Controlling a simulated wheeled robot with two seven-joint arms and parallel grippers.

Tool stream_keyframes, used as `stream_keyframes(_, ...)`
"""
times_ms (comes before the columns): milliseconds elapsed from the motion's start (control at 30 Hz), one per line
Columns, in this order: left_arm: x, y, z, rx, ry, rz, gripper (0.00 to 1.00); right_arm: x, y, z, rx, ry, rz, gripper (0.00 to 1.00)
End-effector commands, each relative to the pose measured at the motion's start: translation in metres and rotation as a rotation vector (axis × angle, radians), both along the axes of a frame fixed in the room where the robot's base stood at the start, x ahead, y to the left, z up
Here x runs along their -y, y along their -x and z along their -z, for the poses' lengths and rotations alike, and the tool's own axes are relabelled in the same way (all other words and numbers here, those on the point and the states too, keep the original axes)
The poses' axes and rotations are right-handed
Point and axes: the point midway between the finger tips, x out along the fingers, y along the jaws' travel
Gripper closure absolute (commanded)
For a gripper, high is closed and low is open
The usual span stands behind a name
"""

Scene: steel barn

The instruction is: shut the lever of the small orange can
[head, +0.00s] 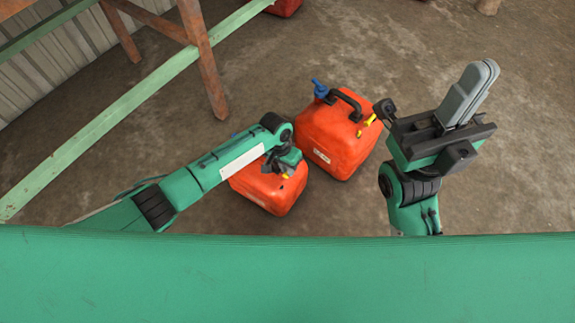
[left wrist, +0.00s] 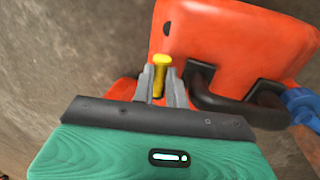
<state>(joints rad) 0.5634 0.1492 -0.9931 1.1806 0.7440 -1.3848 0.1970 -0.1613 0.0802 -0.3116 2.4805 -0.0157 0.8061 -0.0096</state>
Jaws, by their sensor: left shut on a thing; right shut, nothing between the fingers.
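The small orange can (head: 268,193) stands on the floor under my left arm. It also shows in the left wrist view (left wrist: 230,40), with a black handle (left wrist: 225,103) and a blue cap (left wrist: 302,108). Its yellow lever (left wrist: 160,66) sticks out between the fingertips of my left gripper (left wrist: 162,84). My left gripper (head: 285,168) is at the can's top and shut on the lever. In the head view the arm hides much of the can's top and nearly all of the lever. My right gripper (head: 485,75) is shut and empty, raised at the right, apart from the cans.
A larger orange can (head: 335,140) with a blue cap, black handle and yellow lever stands just behind and right of the small one. A rusty, green-railed frame (head: 205,60) stands at the left. A red object (head: 285,5) is at the back.

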Motion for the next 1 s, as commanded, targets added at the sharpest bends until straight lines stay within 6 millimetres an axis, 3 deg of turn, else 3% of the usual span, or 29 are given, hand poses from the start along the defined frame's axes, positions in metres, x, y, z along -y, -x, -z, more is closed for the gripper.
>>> stream_keyframes(167,0.001,-0.001,0.0,0.003,0.002,0.0,1.0,0.0,0.0,0.0,0.001,0.0,0.0,1.0)
stream_keyframes(200,0.001,-0.001,0.0,0.003,0.002,0.0,0.82,0.0,0.0,0.0,0.001,0.0,0.0,1.0)
stream_keyframes(300,0.0,-0.001,0.0,0.003,0.002,0.0,0.64,0.0,0.0,0.0,0.001,0.0,0.0,1.0)
stream_keyframes(800,-0.001,-0.001,0.001,0.001,-0.001,-0.003,0.64,0.0,0.001,0.0,0.003,0.0,-0.001,1.0)
stream_keyframes(1000,0.0,0.0,0.005,0.004,-0.001,-0.055,0.64,0.0,0.0,0.013,0.003,0.0,-0.001,1.0)
